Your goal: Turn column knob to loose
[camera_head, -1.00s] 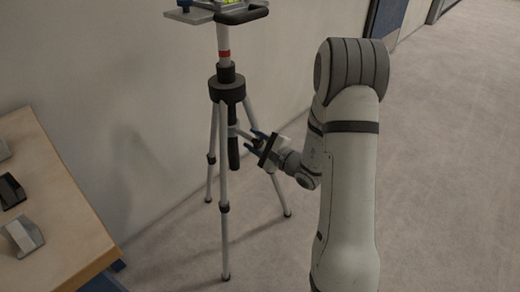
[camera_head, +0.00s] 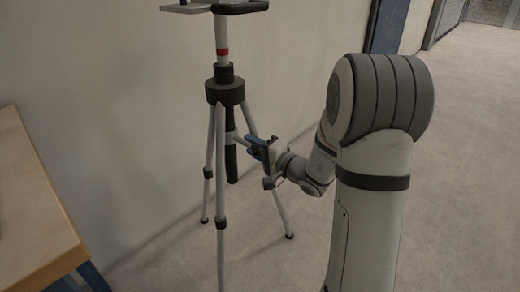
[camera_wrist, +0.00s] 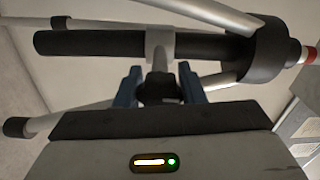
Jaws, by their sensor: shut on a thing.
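The tripod (camera_head: 226,92) stands upright on the floor, with a black hub and a red band on its upper tube. Its black lower column (camera_head: 231,150) hangs between the legs and lies across the wrist view (camera_wrist: 90,44). A grey collar (camera_wrist: 160,46) on that column carries a stem to the dark column knob (camera_wrist: 157,90). My gripper (camera_head: 255,145) comes from the right, between the legs. Its blue fingers (camera_wrist: 158,82) are on both sides of the knob and shut on it. The knob is hidden by the fingers in the head view.
A wooden table (camera_head: 40,215) stands at the lower left. A plain wall (camera_head: 110,110) runs close behind the tripod. A tripod leg (camera_head: 282,205) passes just below my wrist. The carpet floor (camera_head: 455,200) at the right is clear.

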